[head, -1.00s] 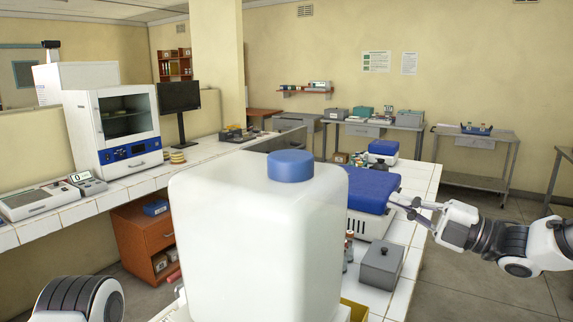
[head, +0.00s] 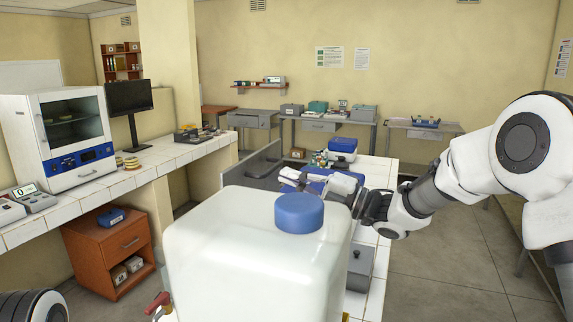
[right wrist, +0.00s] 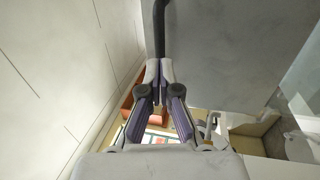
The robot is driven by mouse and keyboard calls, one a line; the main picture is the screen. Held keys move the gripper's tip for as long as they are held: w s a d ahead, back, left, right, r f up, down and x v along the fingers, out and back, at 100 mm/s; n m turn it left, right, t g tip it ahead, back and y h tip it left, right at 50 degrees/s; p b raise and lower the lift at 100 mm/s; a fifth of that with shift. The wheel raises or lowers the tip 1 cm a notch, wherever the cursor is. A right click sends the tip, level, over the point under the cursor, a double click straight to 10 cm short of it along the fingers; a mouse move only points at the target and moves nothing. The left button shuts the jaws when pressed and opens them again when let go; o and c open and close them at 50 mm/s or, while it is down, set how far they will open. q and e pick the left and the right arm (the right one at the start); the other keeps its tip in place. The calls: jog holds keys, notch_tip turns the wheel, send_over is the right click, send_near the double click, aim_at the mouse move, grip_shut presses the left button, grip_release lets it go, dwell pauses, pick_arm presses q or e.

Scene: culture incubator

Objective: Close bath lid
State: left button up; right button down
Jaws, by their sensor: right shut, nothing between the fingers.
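An upright dark grey panel (head: 264,160), which looks like the raised bath lid, stands behind the large white container. The bath below it is mostly hidden by that container, so I cannot tell its outline. In the right wrist view the shut fingers (right wrist: 160,70) point toward a dark bar (right wrist: 159,25) in front of a grey surface (right wrist: 220,50). Contact with the bar cannot be told. My left gripper is out of view.
The white container (head: 250,262) with a blue cap (head: 299,212) fills the near middle. A grey box (head: 359,268) stands on the white-tiled bench to its right. An incubator (head: 60,135) and a monitor (head: 130,110) stand on the left counter. Open floor lies at right.

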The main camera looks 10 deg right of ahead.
jog(key=shift+w+a+r, duration=0.15)
jog(key=shift+a+r, duration=0.05)
jog(key=shift+a, duration=0.05)
jog(key=shift+w+a+f, duration=0.15)
jog(key=shift+w+a, duration=0.15)
jog(key=shift+a, duration=0.1)
jog(key=shift+d, duration=0.1)
